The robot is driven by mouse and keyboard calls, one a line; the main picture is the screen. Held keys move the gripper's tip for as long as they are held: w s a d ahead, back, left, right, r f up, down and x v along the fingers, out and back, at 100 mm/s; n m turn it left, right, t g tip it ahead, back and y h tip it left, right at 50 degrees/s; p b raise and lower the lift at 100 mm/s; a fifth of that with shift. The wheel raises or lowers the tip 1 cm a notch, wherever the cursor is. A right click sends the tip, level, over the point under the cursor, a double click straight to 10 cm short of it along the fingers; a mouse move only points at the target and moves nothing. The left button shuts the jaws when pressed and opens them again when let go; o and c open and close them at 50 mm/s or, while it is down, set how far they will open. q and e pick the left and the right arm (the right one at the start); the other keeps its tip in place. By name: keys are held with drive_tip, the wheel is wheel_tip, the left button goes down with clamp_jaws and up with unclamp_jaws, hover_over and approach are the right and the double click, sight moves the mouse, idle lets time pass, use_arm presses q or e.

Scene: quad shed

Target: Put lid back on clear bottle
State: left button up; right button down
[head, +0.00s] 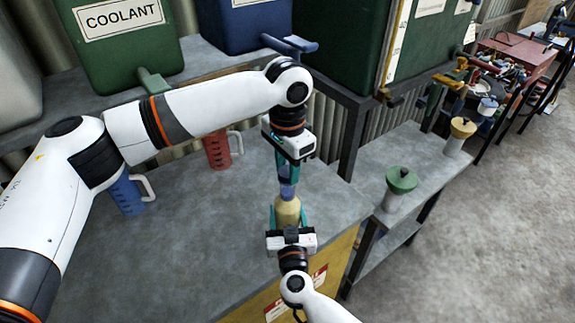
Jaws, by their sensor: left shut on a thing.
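The clear bottle (288,212), with yellowish contents, is upright near the right edge of the grey bench. My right gripper (288,217) comes from the front, with its teal fingers against both sides of the bottle. My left gripper (287,174) points down right above the bottle and is shut on a small blue lid (287,188). The lid is in line with the bottle's neck; I cannot tell whether they touch. The fingers partly hide the lid, and the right gripper hides the bottle's lower part.
A blue jug (127,196) and a red jug (215,151) stand on the bench (190,240) to the left. A green-topped container (401,181) and a yellow-topped one (460,134) stand on a lower shelf at right. A green coolant tank (125,55) is behind. The bench's front left is clear.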

use_arm(q)
drive_tip(key=o, duration=1.1)
drive_tip(key=shift+o, duration=0.2)
wheel_tip(320, 180, up, 12)
use_arm(e)
drive_tip(key=shift+c, duration=1.9)
unclamp_jaws()
